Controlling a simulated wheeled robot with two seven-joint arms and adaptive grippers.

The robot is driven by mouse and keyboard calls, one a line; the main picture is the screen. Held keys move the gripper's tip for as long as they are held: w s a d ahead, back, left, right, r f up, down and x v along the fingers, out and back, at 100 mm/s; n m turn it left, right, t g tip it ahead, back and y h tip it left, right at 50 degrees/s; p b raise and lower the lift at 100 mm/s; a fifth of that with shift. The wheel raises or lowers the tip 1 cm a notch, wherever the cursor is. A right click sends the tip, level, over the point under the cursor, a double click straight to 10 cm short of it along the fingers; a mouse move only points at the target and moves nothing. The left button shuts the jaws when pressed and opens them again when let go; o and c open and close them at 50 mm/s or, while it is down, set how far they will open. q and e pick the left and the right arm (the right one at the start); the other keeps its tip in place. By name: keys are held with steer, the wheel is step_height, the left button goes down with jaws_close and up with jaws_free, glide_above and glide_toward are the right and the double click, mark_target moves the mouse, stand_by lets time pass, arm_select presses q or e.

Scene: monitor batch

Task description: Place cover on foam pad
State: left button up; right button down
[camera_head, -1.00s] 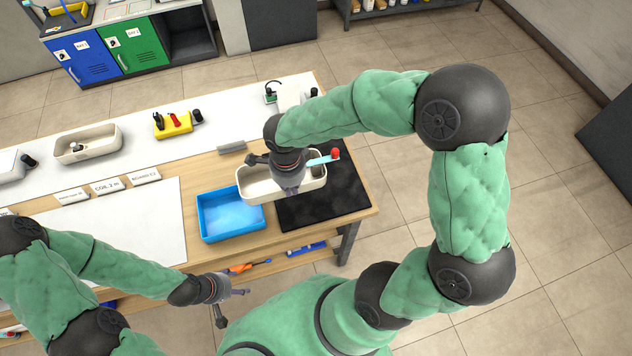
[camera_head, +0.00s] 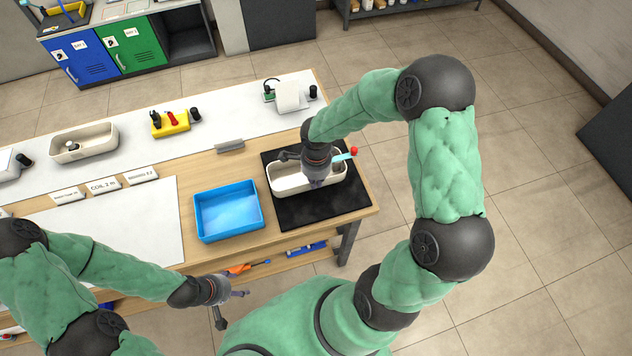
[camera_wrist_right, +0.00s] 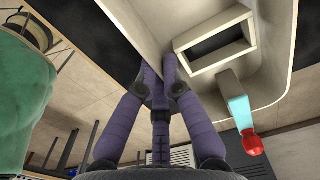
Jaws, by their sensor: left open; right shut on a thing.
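The cream, tray-shaped cover (camera_head: 283,188) is over the black foam pad (camera_head: 310,216) at the right end of the bench. My right gripper (camera_head: 317,182) is shut on its wall. The wrist view also shows the cover (camera_wrist_right: 271,62), with the gripper's purple fingers (camera_wrist_right: 155,70) closed on one wall. A rectangular frame and a light-blue stick with a red knob show inside the cover. I cannot tell whether the cover touches the pad; the arm hides part of it. My left gripper (camera_head: 232,308) is open and empty in front of the bench.
A blue tray (camera_head: 199,218) stands just left of the pad. A grey block (camera_head: 230,146) lies behind it. Another cream tray (camera_head: 103,135), a yellow holder (camera_head: 172,125) and a white unit (camera_head: 290,97) stand on the white strip behind.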

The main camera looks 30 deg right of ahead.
steer(key=shift+w+f, duration=0.1)
steer(key=shift+f, duration=0.2)
steer(key=shift+f, duration=0.15)
steer(key=c, duration=1.4)
jaws_free()
